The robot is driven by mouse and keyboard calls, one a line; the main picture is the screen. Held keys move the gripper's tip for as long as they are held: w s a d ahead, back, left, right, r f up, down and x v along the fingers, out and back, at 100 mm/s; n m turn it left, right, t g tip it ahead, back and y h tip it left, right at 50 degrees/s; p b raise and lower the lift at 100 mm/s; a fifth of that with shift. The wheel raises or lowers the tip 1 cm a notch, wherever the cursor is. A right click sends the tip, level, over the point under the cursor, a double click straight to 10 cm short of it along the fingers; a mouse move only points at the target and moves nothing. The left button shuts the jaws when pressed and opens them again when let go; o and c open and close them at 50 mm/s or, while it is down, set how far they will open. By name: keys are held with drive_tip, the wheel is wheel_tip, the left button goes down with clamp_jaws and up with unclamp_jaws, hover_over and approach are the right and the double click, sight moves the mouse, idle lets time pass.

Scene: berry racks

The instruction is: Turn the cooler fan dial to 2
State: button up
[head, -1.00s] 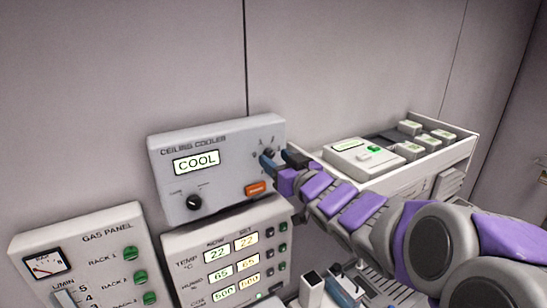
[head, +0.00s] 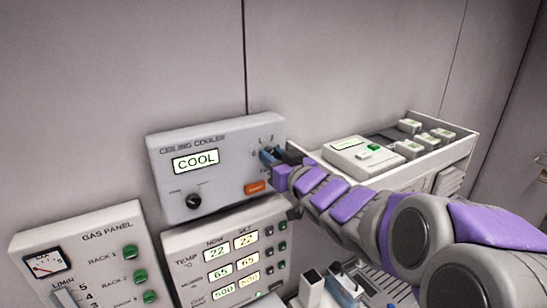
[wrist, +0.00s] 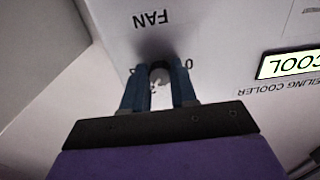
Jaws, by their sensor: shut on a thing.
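The grey ceiling cooler panel (head: 225,150) is on the wall, with a lit screen (head: 196,160) reading COOL. The fan dial (wrist: 159,72) is a small grey knob under the upside-down FAN label in the wrist view. My gripper (head: 268,157) is at the panel's right side; in the wrist view its blue fingers (wrist: 159,90) are shut on the dial, one on each side. A 0 shows to the right of the dial there, with another mark to its left. My fingers hide part of the scale, and I cannot tell where the pointer stands.
An orange button (head: 255,188) sits just below my gripper, and a black knob (head: 194,201) is lower left on the panel. A gas panel (head: 80,255) and a temperature panel (head: 226,260) are below. A white tray of boxes (head: 465,150) stands right.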

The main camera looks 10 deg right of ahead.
clamp_jaws()
drive_tip(key=shift+n+b, duration=0.55)
drive_tip(key=shift+n, duration=0.85)
drive_tip(key=o, duration=0.9)
unclamp_jaws()
drive_tip(key=shift+s, duration=0.1)
